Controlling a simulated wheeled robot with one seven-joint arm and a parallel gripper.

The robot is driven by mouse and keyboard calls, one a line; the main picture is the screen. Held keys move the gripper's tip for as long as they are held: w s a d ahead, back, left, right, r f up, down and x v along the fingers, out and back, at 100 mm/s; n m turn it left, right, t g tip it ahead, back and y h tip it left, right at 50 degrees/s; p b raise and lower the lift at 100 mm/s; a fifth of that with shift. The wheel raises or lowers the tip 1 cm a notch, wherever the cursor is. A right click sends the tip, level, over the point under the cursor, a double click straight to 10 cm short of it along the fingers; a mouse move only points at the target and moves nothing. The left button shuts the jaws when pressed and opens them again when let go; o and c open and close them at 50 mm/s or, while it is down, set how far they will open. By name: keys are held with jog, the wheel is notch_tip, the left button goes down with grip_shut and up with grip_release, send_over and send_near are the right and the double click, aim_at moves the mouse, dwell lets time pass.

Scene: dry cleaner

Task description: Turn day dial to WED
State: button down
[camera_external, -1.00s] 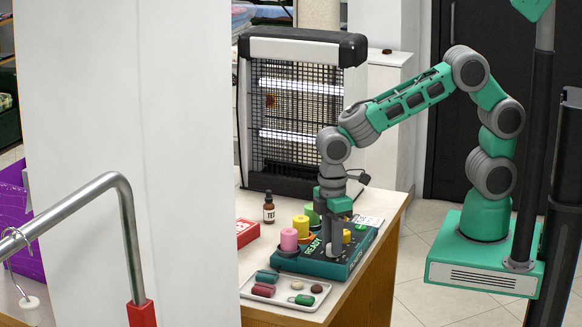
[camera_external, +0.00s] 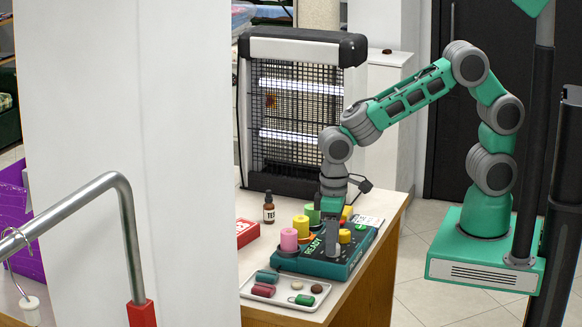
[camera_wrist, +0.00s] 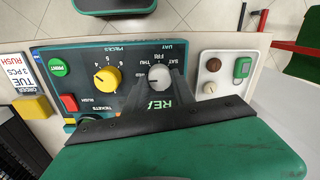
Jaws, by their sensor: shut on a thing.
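The teal ticket machine (camera_external: 318,268) stands on the counter with READY on its front. In the wrist view its panel (camera_wrist: 120,66) carries a grey day dial (camera_wrist: 158,74) with SAT, FRI and THU readable near it, upside down; the other day marks are hidden or too small. My gripper (camera_wrist: 163,86) points down at the panel and is shut on this dial. I cannot tell which day the dial points to.
A yellow PIECES knob (camera_wrist: 107,79), a red RUSH button (camera_wrist: 68,103) and a green PRINT button (camera_wrist: 57,67) sit beside the dial. A tray (camera_external: 277,299) of spools and buttons lies in front.

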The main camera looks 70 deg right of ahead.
dwell(0.4)
jog(key=c, duration=1.1)
grip_release()
jog(key=shift+o, duration=0.2)
notch_tip(320, 180, up, 8)
jog(key=shift+d+f, duration=0.1)
jog(key=shift+d, duration=0.05)
jog(key=s+d+r+m+t, duration=0.1)
jog(key=s+d, duration=0.2)
jog(key=d, duration=0.8)
jog(key=s+d+r+m+t, duration=0.1)
jog(key=s+d+t, duration=0.1)
jog(key=d, duration=0.8)
jog(key=shift+s+d+r, duration=0.15)
jog(key=shift+s+d, duration=0.2)
jog(key=shift+s, duration=0.5)
